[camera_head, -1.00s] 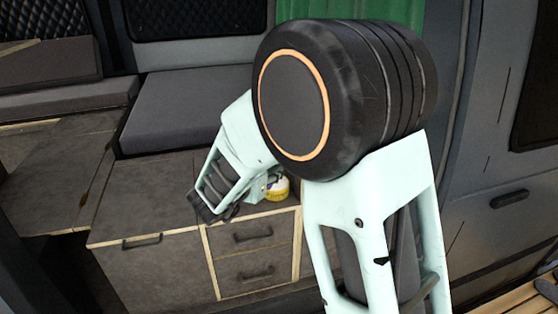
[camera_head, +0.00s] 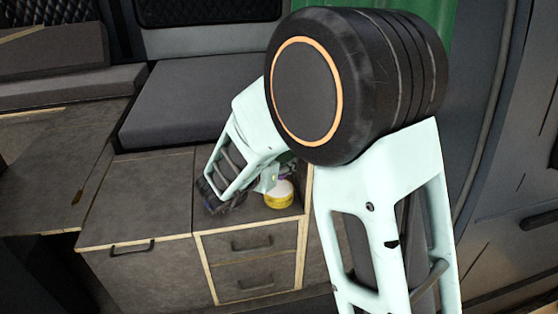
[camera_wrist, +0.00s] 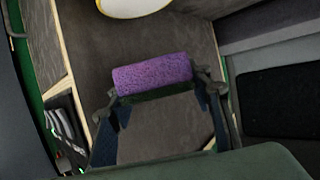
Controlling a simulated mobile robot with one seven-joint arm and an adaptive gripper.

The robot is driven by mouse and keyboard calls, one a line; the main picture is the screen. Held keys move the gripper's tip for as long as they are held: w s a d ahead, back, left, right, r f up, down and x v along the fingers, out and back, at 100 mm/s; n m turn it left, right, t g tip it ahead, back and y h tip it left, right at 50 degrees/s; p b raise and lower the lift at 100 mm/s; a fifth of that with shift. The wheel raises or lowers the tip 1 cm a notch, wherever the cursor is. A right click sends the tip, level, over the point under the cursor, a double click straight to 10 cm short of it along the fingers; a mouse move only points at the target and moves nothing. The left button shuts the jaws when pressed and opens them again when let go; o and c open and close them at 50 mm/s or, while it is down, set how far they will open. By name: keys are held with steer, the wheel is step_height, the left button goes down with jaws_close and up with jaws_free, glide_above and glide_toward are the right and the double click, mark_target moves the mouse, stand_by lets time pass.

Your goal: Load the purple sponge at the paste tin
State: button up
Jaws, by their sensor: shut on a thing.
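The purple sponge (camera_wrist: 153,74) is held between the two fingertips of my gripper (camera_wrist: 158,84) in the wrist view. My gripper is shut on its ends, with the grey-brown counter top behind it. The paste tin (camera_head: 279,194), yellow with a pale top, stands upright on the counter above the drawers in the head view. In the wrist view the tin (camera_wrist: 134,6) is cut off at the top edge, apart from the sponge. In the head view my arm hides most of the gripper and the sponge.
The wooden counter (camera_head: 130,205) has clear room to the left of my arm. Grey seat cushions (camera_head: 190,98) lie behind it. Two drawers (camera_head: 250,262) are below the tin. A dark upright panel borders the counter on the right.

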mark_target(279, 187)
steer(key=shift+f+b, duration=2.8)
steer(key=shift+f, duration=0.05)
steer(key=shift+f, duration=0.6)
steer(key=shift+r, duration=0.15)
step_height(279, 187, up, 7)
steer(key=p, duration=0.7)
steer(key=shift+s+a, duration=0.1)
steer(key=shift+s, duration=0.05)
